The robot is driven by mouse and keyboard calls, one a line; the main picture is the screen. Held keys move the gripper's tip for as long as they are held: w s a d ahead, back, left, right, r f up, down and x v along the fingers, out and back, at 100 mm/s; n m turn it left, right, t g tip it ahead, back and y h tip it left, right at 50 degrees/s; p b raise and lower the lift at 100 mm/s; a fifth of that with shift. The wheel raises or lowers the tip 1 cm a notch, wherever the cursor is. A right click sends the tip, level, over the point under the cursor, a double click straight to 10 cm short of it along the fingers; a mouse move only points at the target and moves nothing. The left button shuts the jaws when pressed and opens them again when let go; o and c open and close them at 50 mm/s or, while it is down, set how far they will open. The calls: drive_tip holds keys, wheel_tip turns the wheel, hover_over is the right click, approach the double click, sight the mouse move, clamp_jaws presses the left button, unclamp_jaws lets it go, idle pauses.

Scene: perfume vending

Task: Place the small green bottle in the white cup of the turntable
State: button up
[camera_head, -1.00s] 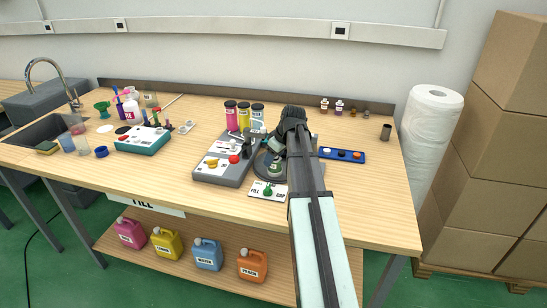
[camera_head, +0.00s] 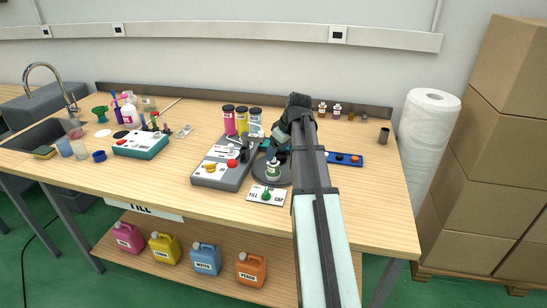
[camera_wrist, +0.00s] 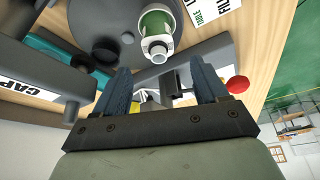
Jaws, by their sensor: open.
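The small green bottle (camera_head: 273,170) stands upright on the dark round turntable (camera_head: 286,178), behind the fill card. In the wrist view the bottle (camera_wrist: 155,24) shows a green body, a pale neck and white around its side; I cannot tell for sure whether that white is the cup around it or a label. The turntable also shows in the wrist view (camera_wrist: 85,20). My gripper (camera_wrist: 160,68) is open, its two dark fingers spread, with the bottle beyond the fingertips and apart from them. In the head view my arm hides part of the turntable.
A white card with a green knob (camera_head: 266,195) lies in front. A blue tray (camera_head: 343,159) is at the right. The front right of the table is clear.

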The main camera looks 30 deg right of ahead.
drive_tip(key=shift+v, duration=2.75)
drive_tip(key=shift+c, duration=0.4)
